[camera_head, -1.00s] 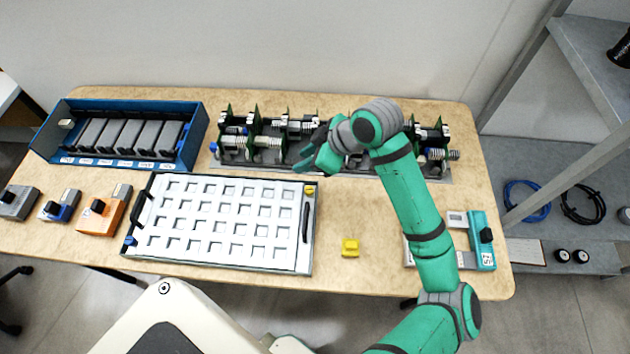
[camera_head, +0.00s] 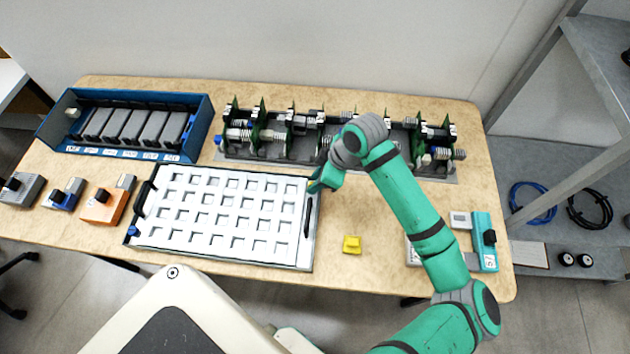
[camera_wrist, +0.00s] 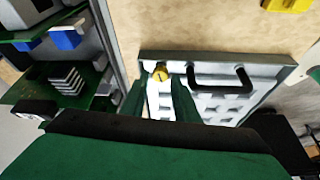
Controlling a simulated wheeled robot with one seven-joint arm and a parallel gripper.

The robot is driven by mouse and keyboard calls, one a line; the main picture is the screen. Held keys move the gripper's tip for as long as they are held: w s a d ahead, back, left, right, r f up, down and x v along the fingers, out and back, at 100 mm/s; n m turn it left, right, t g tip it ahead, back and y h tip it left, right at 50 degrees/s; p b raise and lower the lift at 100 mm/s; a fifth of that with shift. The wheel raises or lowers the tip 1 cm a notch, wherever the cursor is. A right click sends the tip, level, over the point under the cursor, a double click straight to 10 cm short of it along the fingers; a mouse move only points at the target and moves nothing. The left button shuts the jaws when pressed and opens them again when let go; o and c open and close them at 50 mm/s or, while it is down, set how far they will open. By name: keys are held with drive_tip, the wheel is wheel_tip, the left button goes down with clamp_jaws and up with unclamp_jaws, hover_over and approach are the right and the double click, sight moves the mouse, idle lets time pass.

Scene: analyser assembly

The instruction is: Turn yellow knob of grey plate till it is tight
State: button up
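The grey plate (camera_head: 217,263), with rows of square openings and dark handles, lies flat on the table. Its yellow knob (camera_wrist: 160,73) shows at the plate's corner in the wrist view, beside one handle. In the head view, my gripper hides this knob at the far right corner. My gripper (camera_head: 318,186) is over that corner. In the wrist view, its two green fingers (camera_wrist: 160,90) stand apart, with the knob seen between and just beyond their tips. I cannot tell whether they touch it.
A rack of green circuit boards (camera_head: 335,145) stands close behind the plate. A yellow block (camera_head: 352,244) lies to the right on bare table. A blue tray (camera_head: 190,150) is at the back left, with small devices (camera_head: 102,205) before it. A teal device (camera_head: 484,240) is at the right.

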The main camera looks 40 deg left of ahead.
drive_tip(key=shift+s+a+f, duration=0.1)
drive_tip(key=shift+a+f, duration=0.15)
drive_tip(key=shift+f, duration=0.45)
clamp_jaws()
drive_tip(key=shift+s, duration=0.1)
drive_tip(key=shift+m+t, duration=0.7)
drive_tip(key=shift+m, duration=1.1)
unclamp_jaws()
